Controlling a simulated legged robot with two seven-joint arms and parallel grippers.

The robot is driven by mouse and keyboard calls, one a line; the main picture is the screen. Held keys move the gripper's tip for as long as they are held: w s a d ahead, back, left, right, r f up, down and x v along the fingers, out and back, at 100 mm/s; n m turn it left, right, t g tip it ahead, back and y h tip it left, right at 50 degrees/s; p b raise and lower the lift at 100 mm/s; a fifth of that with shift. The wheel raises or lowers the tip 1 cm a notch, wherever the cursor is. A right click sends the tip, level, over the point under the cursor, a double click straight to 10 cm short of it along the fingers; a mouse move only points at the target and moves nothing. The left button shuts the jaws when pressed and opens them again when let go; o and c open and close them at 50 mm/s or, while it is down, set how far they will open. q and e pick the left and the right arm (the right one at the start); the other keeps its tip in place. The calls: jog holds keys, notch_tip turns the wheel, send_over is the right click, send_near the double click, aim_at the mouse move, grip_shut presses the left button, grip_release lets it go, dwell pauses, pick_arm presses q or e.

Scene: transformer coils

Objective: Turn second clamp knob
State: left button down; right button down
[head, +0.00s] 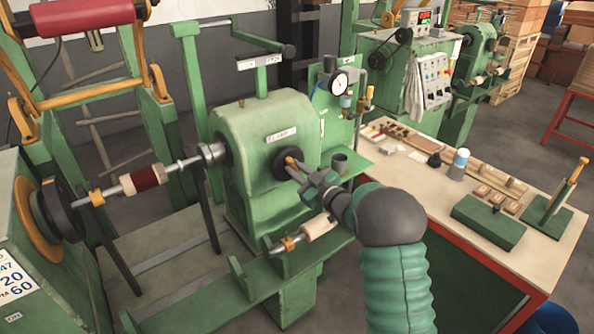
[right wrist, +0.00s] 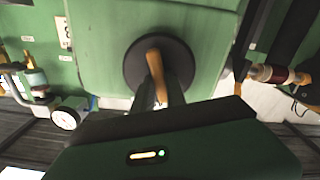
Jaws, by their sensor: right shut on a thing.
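The green clamp housing (head: 262,135) stands in the middle of the head view, with a label on its upper front. On its right face is a round black knob (head: 283,165) with an orange-brown handle (right wrist: 155,68) across it. The black knob disc (right wrist: 138,68) also shows in the right wrist view. My right gripper (head: 300,170) reaches in from the lower right and is shut on the handle. Its fingers (right wrist: 165,92) sit around the handle's lower part and hide some of it. My left gripper is not in view.
A shaft with a dark red and white coil (head: 145,178) runs left of the housing. A pressure gauge (head: 340,83) stands behind right. Below my right wrist is another coil piece (head: 318,227). A workbench (head: 430,205) with tools and small parts lies to the right.

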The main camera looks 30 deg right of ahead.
jog(key=n+b, duration=1)
jog(key=b, duration=0.1)
jog(key=n+b, duration=1.1)
jog(key=f+n+b, duration=0.1)
jog(key=n+b, duration=0.9)
jog(key=b, duration=0.1)
jog(key=shift+d+n, duration=0.15)
jog(key=shift+n, duration=0.25)
jog(key=c, duration=1.4)
grip_release()
jog(key=shift+o, duration=0.2)
